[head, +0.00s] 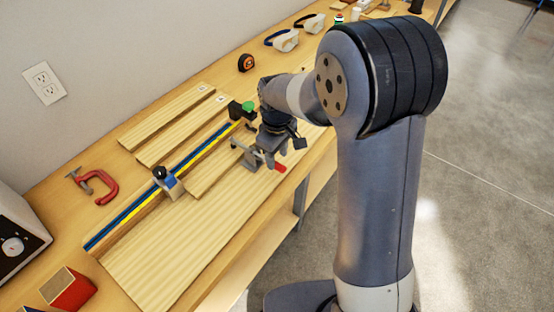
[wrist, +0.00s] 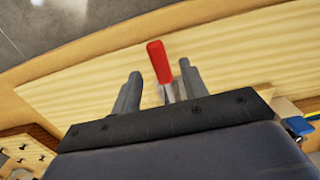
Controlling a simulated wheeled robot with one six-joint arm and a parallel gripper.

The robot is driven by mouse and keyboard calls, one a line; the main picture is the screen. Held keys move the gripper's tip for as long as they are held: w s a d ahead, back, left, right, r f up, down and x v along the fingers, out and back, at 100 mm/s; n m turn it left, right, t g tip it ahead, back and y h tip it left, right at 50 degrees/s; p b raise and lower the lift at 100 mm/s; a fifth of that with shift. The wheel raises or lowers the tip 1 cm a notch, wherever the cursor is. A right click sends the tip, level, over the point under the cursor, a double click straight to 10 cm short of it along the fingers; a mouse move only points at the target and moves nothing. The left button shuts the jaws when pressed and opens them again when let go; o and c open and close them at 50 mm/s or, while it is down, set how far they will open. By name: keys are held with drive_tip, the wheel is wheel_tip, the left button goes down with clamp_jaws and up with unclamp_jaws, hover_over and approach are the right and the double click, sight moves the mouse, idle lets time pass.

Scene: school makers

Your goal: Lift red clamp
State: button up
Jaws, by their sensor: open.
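A red C-shaped clamp (head: 100,186) with a grey screw lies on the bench at the left in the head view. My gripper (head: 277,142) is far to its right, low over the large wooden board. A grey holding device with a red handle (head: 279,167) is just below my gripper. In the wrist view the red handle (wrist: 159,62) stands up between the open fingers of my gripper (wrist: 160,70). I cannot tell whether the fingers touch it. The C-shaped clamp is not in the wrist view. My arm hides part of the bench.
A blue and yellow rail (head: 150,205) with a black-knobbed stop (head: 165,178) lies between the red C-shaped clamp and my gripper. Wooden boards (head: 165,115) lie behind it. A white device (head: 18,238) and a red box (head: 68,290) stand at the left.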

drive_tip(key=shift+f, duration=1.35)
drive_tip(key=shift+c, duration=0.3)
clamp_jaws()
